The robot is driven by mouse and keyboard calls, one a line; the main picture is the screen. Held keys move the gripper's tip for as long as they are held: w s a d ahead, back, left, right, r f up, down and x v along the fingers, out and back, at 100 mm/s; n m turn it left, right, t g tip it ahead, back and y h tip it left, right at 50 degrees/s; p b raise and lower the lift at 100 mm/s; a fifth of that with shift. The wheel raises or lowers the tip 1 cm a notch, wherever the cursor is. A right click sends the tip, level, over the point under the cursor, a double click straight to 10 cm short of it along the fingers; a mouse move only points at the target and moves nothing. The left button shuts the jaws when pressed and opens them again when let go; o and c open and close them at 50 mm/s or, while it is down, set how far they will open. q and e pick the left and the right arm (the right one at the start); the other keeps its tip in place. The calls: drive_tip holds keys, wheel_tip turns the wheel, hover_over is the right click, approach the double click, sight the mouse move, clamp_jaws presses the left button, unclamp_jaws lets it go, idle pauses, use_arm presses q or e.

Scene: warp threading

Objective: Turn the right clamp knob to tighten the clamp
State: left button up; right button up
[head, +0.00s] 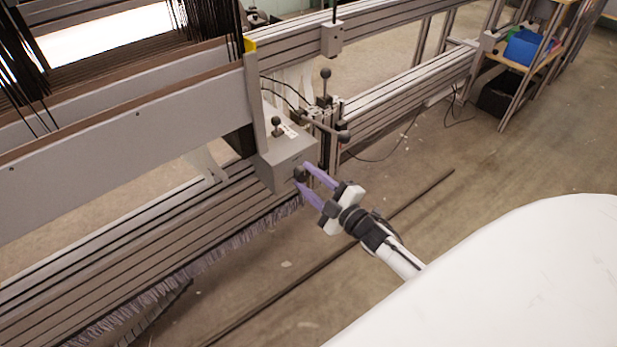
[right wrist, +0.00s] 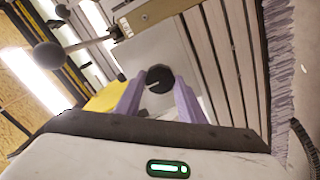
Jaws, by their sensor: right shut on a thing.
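The right clamp knob is a small dark round knob (head: 299,173) on the face of a grey clamp box (head: 280,160) at the end of the loom beam. My right gripper (head: 304,177) has its purple fingers on either side of the knob and is shut on it. In the right wrist view the dark knob (right wrist: 160,78), with a light slot mark, sits between the two purple fingertips (right wrist: 157,88). My left gripper is not in view.
A ball-ended lever (head: 343,135) and an upright ball-ended rod (head: 325,74) stand just behind the box. A dark bar (head: 400,208) lies on the floor below my right arm. A shelf with a blue bin (head: 528,47) stands at the far right.

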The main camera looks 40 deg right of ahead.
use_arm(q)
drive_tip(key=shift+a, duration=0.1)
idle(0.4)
use_arm(e)
drive_tip(key=o, duration=1)
drive_tip(key=shift+o, duration=0.2)
drive_tip(key=shift+s, duration=0.1)
drive_tip(key=shift+s, duration=0.35)
use_arm(q)
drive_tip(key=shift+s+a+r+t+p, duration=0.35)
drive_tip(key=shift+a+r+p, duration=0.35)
drive_tip(key=shift+p, duration=0.55)
use_arm(e)
drive_tip(key=s, duration=0.9)
drive_tip(key=shift+s+d, duration=0.2)
drive_tip(key=shift+d, duration=0.2)
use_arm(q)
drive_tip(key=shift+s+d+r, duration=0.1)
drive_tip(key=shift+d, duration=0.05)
use_arm(e)
drive_tip(key=shift+m, duration=0.3)
